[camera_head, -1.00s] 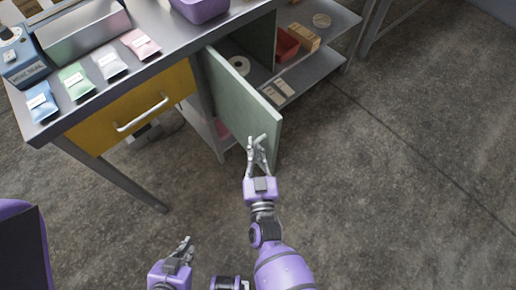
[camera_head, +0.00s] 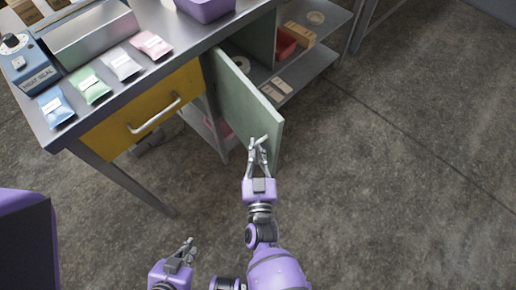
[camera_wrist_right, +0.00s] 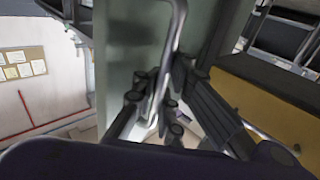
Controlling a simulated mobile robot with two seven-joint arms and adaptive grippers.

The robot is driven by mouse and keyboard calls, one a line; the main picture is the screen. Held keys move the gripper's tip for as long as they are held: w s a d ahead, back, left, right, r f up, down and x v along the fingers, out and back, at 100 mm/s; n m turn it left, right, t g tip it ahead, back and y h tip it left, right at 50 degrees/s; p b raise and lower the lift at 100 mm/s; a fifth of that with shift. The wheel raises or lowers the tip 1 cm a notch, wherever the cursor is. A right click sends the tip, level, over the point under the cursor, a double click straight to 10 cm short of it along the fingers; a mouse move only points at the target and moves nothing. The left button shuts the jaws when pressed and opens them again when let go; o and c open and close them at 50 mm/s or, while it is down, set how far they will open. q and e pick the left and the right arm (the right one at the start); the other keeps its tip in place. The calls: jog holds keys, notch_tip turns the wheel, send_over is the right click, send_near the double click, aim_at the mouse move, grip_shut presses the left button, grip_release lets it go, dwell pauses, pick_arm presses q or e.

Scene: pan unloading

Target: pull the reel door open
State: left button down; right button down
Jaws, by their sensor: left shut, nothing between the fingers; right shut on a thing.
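The reel door (camera_head: 247,103) is a pale green panel under the bench, standing well open and swung out toward me. My right gripper (camera_head: 258,142) is at the door's free edge, shut on the door handle. In the right wrist view the handle (camera_wrist_right: 172,48) is a bent metal bar running down between the fingers, with the green door (camera_wrist_right: 122,60) behind it. My left gripper (camera_head: 189,243) is shut and empty, low over the floor, away from the bench.
A yellow drawer (camera_head: 110,127) with a bar handle is left of the door. Coloured packets (camera_head: 92,87) and a blue heat sealer (camera_head: 32,68) stand on the bench top. A red bin (camera_head: 286,43) sits on the shelf at right. Floor (camera_head: 390,170) to the right is clear.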

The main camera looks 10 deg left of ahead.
jog(key=shift+s+d+f, duration=0.2)
jog(key=shift+d+f, duration=0.15)
jog(key=c, duration=2.2)
grip_release()
jog(key=shift+o, duration=0.4)
jog(key=shift+s+r, duration=0.15)
jog(key=shift+r, duration=0.1)
jog(key=shift+a, duration=0.15)
jog(key=shift+w, duration=0.2)
